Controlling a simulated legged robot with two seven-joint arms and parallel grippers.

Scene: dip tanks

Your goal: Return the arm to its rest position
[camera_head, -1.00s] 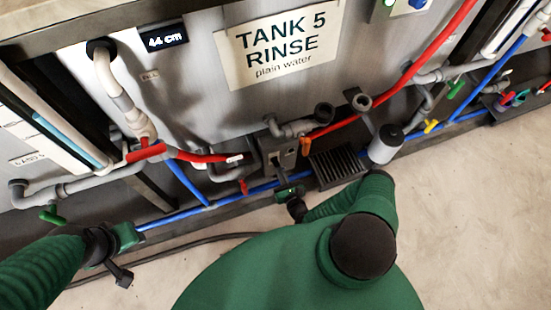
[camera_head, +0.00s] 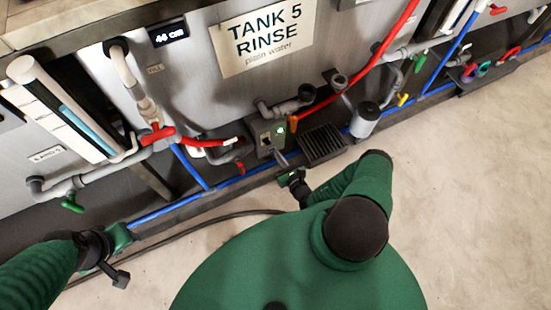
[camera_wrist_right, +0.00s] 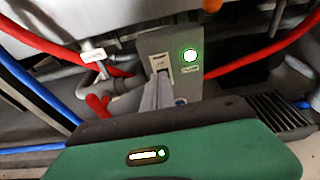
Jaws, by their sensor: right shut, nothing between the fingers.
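My right arm, in a green sleeve, reaches up from the bottom middle of the head view. Its gripper (camera_head: 278,157) is shut and empty, just in front of a grey control box (camera_head: 265,146) at the tank's foot. In the right wrist view the grey fingers (camera_wrist_right: 158,92) overlap the lower front of the box (camera_wrist_right: 196,86); I cannot tell whether they touch it. A round green light (camera_wrist_right: 190,55) glows on the box. My left gripper (camera_head: 121,238) is at the lower left, low over the floor; its fingers do not show clearly.
The steel tank (camera_head: 205,75) carries a "TANK 5 RINSE" sign (camera_head: 262,35) and a "44 cm" display (camera_head: 167,35). A black ribbed grate (camera_head: 322,144) and a grey cylinder (camera_head: 365,119) stand right of the box. Pipes line the tank. Floor (camera_head: 460,210) is clear at right.

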